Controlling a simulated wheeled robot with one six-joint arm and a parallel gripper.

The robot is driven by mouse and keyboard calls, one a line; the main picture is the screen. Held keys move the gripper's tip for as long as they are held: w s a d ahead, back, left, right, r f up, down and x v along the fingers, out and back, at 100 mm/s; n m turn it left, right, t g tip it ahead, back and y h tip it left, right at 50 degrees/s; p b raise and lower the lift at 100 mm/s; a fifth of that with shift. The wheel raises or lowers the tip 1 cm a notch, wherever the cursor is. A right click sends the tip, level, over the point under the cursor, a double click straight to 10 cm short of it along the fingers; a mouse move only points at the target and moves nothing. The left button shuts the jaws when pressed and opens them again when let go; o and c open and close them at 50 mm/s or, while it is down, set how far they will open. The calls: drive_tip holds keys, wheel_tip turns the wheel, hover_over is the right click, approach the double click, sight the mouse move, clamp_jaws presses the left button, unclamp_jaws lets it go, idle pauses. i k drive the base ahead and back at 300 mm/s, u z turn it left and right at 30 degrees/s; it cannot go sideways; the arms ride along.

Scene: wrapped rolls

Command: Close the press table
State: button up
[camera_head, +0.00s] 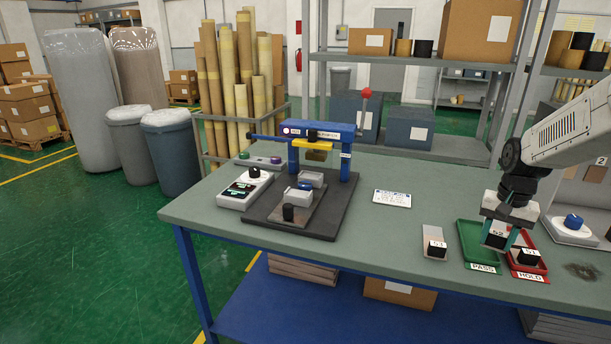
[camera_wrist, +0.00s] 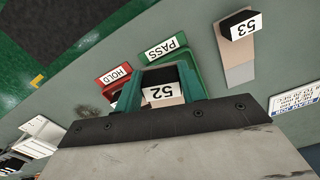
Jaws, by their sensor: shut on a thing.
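The press (camera_head: 320,130) has a blue frame on a dark base (camera_head: 330,212) at the table's middle left, with a red-knobbed lever (camera_head: 366,93). Its press table (camera_head: 290,214), a grey plate with light blocks and a black knob, sits out in front of the frame. My gripper (camera_head: 500,240) is far to the right, pointing down over the trays. It is shut on the black block labelled 52 (camera_wrist: 163,92), by the green PASS tray (camera_head: 480,262) and the red HOLD tray (camera_head: 514,266). I cannot tell whether the block touches a tray.
Block 51 (camera_head: 529,258) is in the HOLD tray. Block 53 (camera_head: 436,248) stands on a light strip left of PASS. A control box (camera_head: 244,190) stands left of the press. A label card (camera_head: 392,198) lies on the clear bench between press and trays.

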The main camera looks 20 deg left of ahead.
sight(297, 207)
drive_tip(key=z, duration=0.05)
drive_tip(key=k, duration=0.25)
drive_tip(key=z, duration=2.7)
drive_tip(key=k, duration=1.1)
drive_tip(key=u, duration=2.75)
drive_tip(key=i, duration=0.6)
drive_tip(key=z, duration=0.05)
